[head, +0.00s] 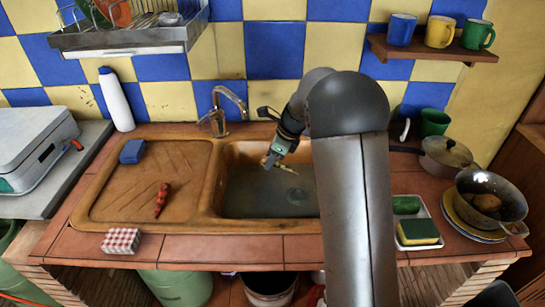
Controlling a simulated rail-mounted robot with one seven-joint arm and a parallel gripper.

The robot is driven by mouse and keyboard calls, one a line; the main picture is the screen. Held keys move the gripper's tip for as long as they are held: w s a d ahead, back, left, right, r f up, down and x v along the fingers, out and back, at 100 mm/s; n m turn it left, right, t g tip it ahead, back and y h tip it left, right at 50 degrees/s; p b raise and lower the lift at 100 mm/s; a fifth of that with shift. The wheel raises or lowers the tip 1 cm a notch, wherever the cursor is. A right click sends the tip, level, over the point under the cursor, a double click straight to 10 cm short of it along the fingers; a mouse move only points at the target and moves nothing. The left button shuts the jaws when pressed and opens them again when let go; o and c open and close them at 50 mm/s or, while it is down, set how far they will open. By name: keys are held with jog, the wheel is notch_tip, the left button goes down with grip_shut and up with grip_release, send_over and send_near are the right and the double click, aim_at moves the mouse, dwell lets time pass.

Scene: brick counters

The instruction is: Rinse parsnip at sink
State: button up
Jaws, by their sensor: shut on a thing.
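My gripper (277,153) is over the left-back part of the sink basin (250,205), pointing down. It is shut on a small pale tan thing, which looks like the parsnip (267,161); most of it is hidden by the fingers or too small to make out. The brass faucet (237,99) stands at the back edge of the sink, with its spout to the left of and behind my gripper. I cannot make out running water. My arm hides the right side of the basin.
On the drainboard (115,195) lie a blue sponge (132,151) and a red pepper-like item (162,200). A white bottle (116,100) stands behind. At right are a tray with a yellow-green sponge (418,231), a pan (446,155) and a bowl on plates (490,200).

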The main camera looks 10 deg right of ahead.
jog(key=shift+f+b, duration=7.65)
jog(key=shift+f, duration=1.1)
jog(key=shift+r, duration=0.1)
notch_tip(320, 180, up, 19)
jog(key=p, duration=1.7)
jog(key=shift+r+p, duration=0.1)
jog(key=shift+p, duration=0.3)
